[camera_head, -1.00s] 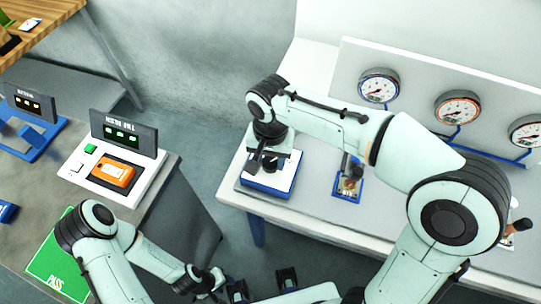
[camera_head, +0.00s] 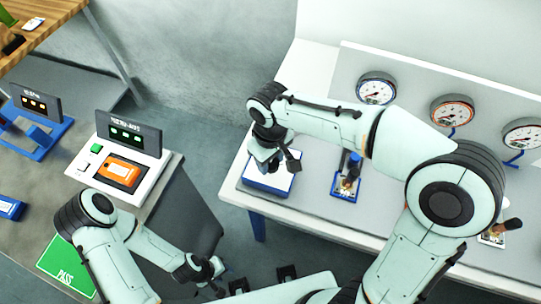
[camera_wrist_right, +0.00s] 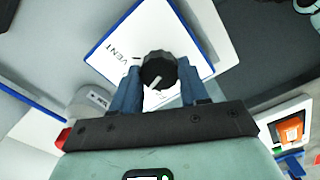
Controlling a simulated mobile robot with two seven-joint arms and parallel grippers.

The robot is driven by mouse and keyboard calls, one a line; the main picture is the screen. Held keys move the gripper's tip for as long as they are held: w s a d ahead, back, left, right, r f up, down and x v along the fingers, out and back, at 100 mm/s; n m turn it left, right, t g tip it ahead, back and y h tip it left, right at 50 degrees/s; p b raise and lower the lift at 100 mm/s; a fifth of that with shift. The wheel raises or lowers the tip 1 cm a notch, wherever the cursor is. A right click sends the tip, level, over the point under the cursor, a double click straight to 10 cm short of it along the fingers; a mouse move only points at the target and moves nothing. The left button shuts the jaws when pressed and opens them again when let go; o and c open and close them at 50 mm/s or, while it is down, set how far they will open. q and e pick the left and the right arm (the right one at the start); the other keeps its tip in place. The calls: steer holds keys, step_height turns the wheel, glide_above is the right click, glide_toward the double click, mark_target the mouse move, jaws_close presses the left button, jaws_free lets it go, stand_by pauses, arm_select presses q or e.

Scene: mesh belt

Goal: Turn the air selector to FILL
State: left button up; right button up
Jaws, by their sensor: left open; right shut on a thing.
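The air selector is a white plate with a blue edge (camera_head: 262,181) on the left part of the white bench. In the right wrist view its black round knob (camera_wrist_right: 157,68) has a white pointer mark, aimed toward the lower left. The word VENT shows on the plate (camera_wrist_right: 122,50) left of the knob; no FILL label is visible. My right gripper (camera_wrist_right: 160,82) is shut on the knob, one blue finger on each side. In the head view my right gripper (camera_head: 276,164) hides most of the knob. My left gripper (camera_head: 208,283) is open and empty at the bottom.
Gauges (camera_head: 376,89) stand on the panel behind the bench. A blue-based fitting (camera_head: 346,184) stands right of the selector. On the grey table at left are a tester with an orange device (camera_head: 119,171) and a green PASS mat (camera_head: 66,266). A floor gap separates table and bench.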

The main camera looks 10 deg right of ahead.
mark_target(271, 163)
arm_select(q)
steer(key=shift+w+r+p, duration=0.55)
steer(key=shift+w+r, duration=0.05)
steer(key=shift+r, duration=0.25)
arm_select(e)
steer(key=n, duration=0.5)
steer(key=shift+n, duration=0.4)
steer(key=o, duration=1.1)
steer(key=shift+c, duration=0.2)
arm_select(q)
steer(key=w+r+p, duration=0.2)
steer(key=shift+w+r, duration=0.2)
steer(key=shift+r, duration=0.1)
arm_select(e)
step_height(271, 163, up, 13)
steer(key=shift+r, duration=0.2)
arm_select(q)
steer(key=shift+s, duration=0.1)
arm_select(e)
steer(key=shift+s, duration=0.1)
